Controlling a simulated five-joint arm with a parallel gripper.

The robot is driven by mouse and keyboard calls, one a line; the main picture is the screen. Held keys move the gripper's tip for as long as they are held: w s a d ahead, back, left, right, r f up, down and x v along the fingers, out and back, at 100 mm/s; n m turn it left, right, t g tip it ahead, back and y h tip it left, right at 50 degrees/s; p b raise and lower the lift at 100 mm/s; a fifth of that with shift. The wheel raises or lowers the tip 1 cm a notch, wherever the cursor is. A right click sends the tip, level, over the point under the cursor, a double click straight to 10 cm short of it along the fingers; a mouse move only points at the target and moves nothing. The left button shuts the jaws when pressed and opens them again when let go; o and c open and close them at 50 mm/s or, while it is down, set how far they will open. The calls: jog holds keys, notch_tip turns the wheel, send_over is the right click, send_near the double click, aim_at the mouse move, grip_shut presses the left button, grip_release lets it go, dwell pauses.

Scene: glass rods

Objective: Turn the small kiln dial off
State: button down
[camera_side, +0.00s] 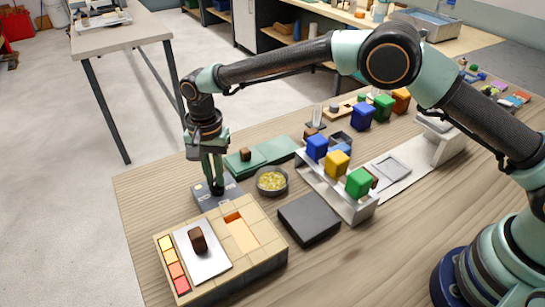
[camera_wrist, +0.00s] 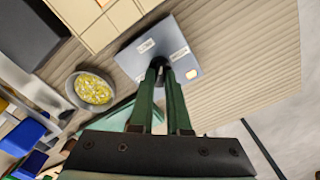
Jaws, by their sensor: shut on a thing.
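A small grey dial plate (camera_side: 207,204) lies flat on the table behind the tan brick kiln (camera_side: 265,262). The plate also shows in the wrist view (camera_wrist: 137,57), with small white labels and a pale yellowish patch on it. A dark round dial (camera_wrist: 160,62) sits near its middle. My gripper (camera_side: 216,187) points down over the plate, and its fingers (camera_wrist: 160,72) are shut on the dial. The fingers cover much of the dial, so I cannot tell which way it points.
A bowl of yellow pieces (camera_side: 271,181) stands just right of the plate. A dark slab (camera_side: 309,219) and a rack with blue, yellow and green blocks (camera_side: 350,207) stand farther right. A green mat (camera_side: 270,152) lies behind. Bare table shows left of the plate.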

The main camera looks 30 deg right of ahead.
jog(key=n, duration=1.1)
jog(key=shift+r, duration=0.1)
jog(key=n, duration=0.3)
jog(key=shift+n, duration=0.3)
jog(key=n, duration=0.5)
jog(key=shift+n, duration=0.3)
jog(key=n, duration=0.5)
jog(key=shift+n, duration=0.4)
jog(key=c, duration=0.9)
grip_release()
